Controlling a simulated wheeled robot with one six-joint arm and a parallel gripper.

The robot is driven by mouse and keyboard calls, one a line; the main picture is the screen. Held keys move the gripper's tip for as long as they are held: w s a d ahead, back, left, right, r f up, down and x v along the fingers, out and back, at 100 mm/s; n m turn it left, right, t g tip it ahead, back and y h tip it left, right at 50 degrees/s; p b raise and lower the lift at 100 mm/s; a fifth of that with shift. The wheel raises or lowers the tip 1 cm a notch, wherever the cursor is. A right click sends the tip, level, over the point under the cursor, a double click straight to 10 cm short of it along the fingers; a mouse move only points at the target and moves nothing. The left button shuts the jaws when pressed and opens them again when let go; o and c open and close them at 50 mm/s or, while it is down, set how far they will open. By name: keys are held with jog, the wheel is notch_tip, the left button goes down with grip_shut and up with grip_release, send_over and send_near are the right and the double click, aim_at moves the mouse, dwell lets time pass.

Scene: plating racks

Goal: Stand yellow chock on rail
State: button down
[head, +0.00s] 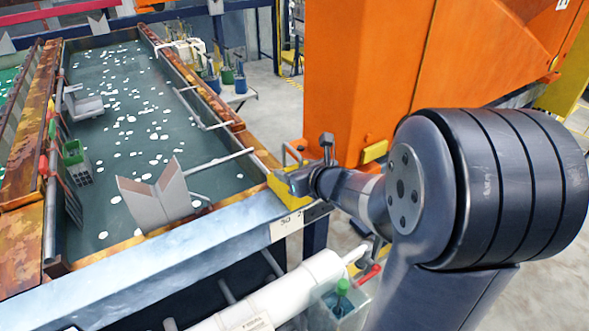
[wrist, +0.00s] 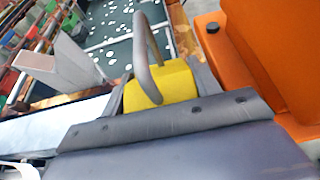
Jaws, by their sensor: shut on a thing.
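The yellow chock (head: 280,190) is at the near right corner of the tank in the head view, with a grey loop handle on it. It fills the middle of the wrist view (wrist: 176,84), and its handle (wrist: 143,55) arches up in front of it. My gripper (head: 291,178) is shut on the chock, with grey jaws on both sides of it in the wrist view. The rail is probably the tank's rim: a pale blue front edge (head: 170,240) and a rusty right edge (head: 214,101). The chock overlaps the corner; I cannot tell whether it touches.
A grey V-shaped holder (head: 158,200) stands inside the tank near its front. An orange column (head: 365,70) rises close to the right of my gripper. A white pipe (head: 270,293) runs below the front edge. Several coloured containers (head: 227,76) stand beyond the right edge.

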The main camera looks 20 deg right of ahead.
jog(key=shift+r, duration=0.1)
jog(key=c, duration=0.8)
grip_release()
jog(key=o, duration=0.4)
jog(key=shift+s, duration=0.1)
jog(key=shift+p+v, duration=0.7)
jog(key=shift+v, duration=4.6)
